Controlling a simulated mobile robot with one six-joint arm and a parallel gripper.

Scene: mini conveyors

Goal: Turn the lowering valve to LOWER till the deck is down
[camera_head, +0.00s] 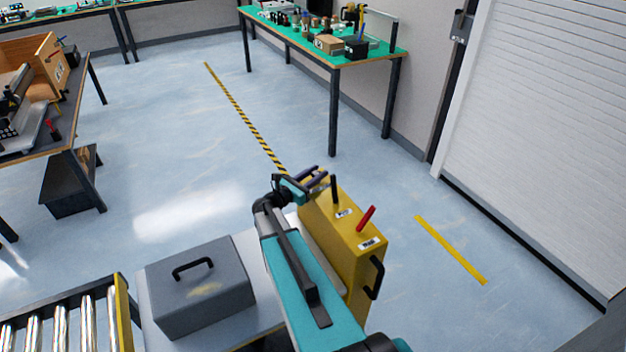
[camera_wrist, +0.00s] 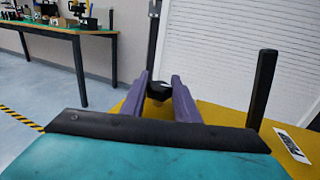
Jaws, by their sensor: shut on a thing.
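A yellow control box (camera_head: 345,240) stands beside a light grey deck (camera_head: 248,250). My gripper (camera_head: 318,178) is at the far end of the box's top. In the wrist view, the purple fingers of my gripper (camera_wrist: 158,94) are on either side of a dark knob (camera_wrist: 158,90), which I take for the lowering valve, and are shut on it. A black lever (camera_head: 334,189) stands upright on the box, and a red lever (camera_head: 367,217) leans nearer the front. Their labels are too small to read. The knob is hidden in the head view; its turn cannot be told.
A grey case (camera_head: 200,287) with a black handle rests on the deck. A roller conveyor (camera_head: 65,320) is at lower left. A green-topped bench (camera_head: 360,55) with several items stands behind, and a white shutter (camera_head: 550,130) is at right. The floor between is clear.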

